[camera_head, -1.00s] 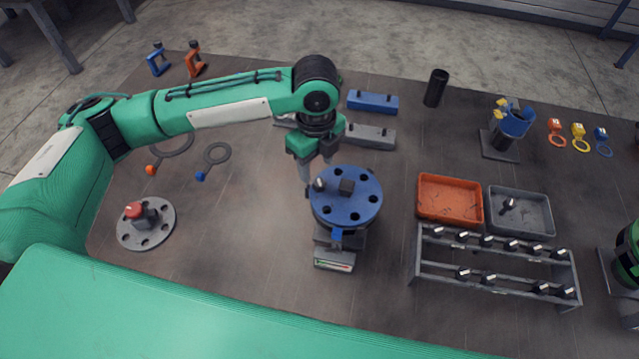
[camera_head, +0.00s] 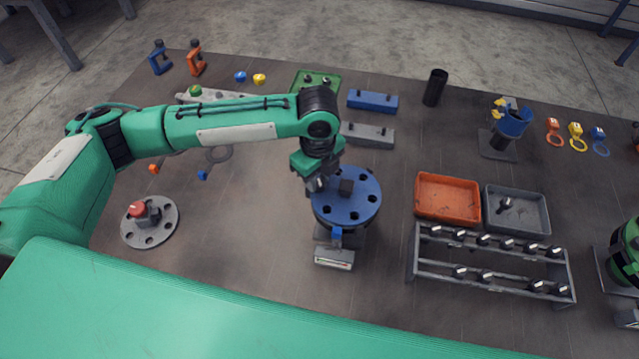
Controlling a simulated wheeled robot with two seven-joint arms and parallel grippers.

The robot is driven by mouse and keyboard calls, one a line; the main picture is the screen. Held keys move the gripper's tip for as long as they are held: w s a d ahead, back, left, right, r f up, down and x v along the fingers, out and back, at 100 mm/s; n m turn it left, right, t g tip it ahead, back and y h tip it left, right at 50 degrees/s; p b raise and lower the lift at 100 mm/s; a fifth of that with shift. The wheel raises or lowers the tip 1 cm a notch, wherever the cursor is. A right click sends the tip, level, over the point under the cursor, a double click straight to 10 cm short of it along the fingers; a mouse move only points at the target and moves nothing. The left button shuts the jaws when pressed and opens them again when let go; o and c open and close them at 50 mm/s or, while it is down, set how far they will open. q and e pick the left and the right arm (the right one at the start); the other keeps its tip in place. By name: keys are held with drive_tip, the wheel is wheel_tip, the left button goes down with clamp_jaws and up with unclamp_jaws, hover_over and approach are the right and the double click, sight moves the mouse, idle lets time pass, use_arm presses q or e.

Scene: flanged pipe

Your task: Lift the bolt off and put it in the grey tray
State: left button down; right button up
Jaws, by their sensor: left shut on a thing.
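The blue round flange (camera_head: 347,211) stands on its mount in the middle of the table, with holes around its rim and a dark block at its centre. My left gripper (camera_head: 317,187) is over the flange's upper left rim and is shut on the bolt there. The bolt is mostly hidden by the fingers, and I cannot tell whether it is clear of its hole. The grey tray (camera_head: 547,222) lies to the right, with one dark bolt (camera_head: 506,203) in it. My right gripper is not in view.
An orange tray (camera_head: 447,178) adjoins the grey tray on its left. A grey rack (camera_head: 412,262) with several bolts stands in front of both trays. A blue block (camera_head: 372,101) and a grey block (camera_head: 367,134) lie behind the flange. The table between flange and trays is clear.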

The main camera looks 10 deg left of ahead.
use_arm(q)
drive_tip(key=shift+r, duration=0.1)
wheel_tip(320, 180, up, 20)
drive_tip(key=b, duration=0.3)
drive_tip(key=shift+b, duration=0.3)
idle(0.4)
wheel_tip(320, 180, up, 5)
drive_tip(key=p, duration=0.6)
hover_over(318, 181)
idle(0.4)
